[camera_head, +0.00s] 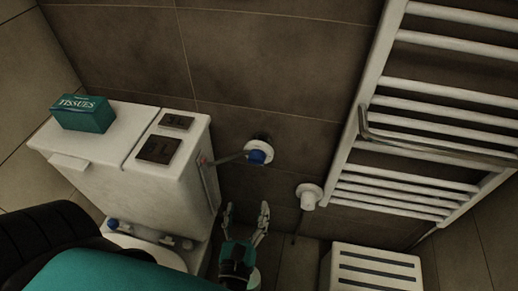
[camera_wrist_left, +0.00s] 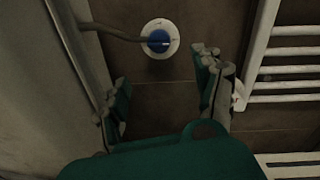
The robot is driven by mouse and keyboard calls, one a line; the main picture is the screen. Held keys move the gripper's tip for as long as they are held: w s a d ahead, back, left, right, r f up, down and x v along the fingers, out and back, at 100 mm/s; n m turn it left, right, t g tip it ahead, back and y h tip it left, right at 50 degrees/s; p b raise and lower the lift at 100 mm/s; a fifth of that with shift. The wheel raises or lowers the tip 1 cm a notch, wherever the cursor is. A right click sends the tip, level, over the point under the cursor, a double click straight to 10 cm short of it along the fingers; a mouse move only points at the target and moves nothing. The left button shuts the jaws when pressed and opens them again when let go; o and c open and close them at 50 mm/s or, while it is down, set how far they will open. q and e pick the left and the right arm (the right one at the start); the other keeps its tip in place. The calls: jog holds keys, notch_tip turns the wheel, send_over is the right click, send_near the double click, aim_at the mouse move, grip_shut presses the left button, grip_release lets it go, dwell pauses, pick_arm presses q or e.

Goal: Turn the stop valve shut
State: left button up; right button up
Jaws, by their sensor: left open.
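The stop valve (camera_head: 258,154) is on the brown tiled wall, to the right of the cistern. It has a blue knob in a white round surround, and a hose runs from it to the left. It also shows in the left wrist view (camera_wrist_left: 159,41), at the top and between the lines of the two fingers. My left gripper (camera_head: 246,208) is open and empty, below the valve in the head view and apart from it. Its spread fingers (camera_wrist_left: 163,88) show in the left wrist view. My right gripper is not in either view.
A white cistern (camera_head: 85,169) with a teal tissue box (camera_head: 82,113) on top stands at the left. A white towel radiator (camera_head: 425,110) is at the right. A white wall fitting (camera_head: 308,195) sits right of the valve. A slatted white box (camera_head: 372,251) is at lower right.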

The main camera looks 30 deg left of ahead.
aim_at(257, 160)
pick_arm(q)
jog(key=p+x, duration=0.1)
jog(key=x, duration=1.4)
jog(key=shift+w+a, duration=0.2)
jog(key=shift+w, duration=0.05)
jog(key=shift+w+a, duration=0.15)
jog(key=shift+w, duration=0.3)
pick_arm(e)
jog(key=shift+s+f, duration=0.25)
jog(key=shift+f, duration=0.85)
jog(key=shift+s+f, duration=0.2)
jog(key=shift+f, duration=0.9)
pick_arm(q)
jog(key=c, duration=1.2)
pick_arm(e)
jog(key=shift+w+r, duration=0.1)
